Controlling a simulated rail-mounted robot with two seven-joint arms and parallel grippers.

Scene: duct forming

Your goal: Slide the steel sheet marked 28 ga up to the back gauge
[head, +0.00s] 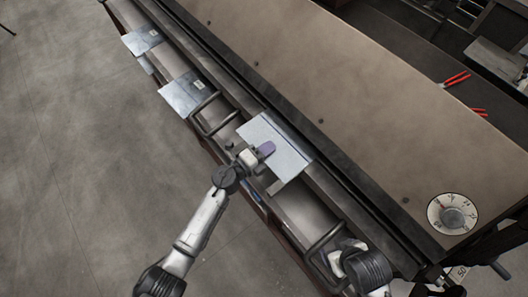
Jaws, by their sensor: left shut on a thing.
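A pale steel sheet (288,162) with a dark blue line lies across the front of the brake, its far edge at the long dark beam. I cannot read a 28 ga mark on any sheet or make out the back gauge. My right gripper (342,258) is at the lower right; its fingers are unclear.
Bent bar handles (207,117) stand along the machine's front, one (325,243) beside my right gripper. A wide brown machine top (330,85) has a round dial (453,213) at its right end. Red-handled tools (456,79) lie behind. The grey floor (80,150) at left is clear.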

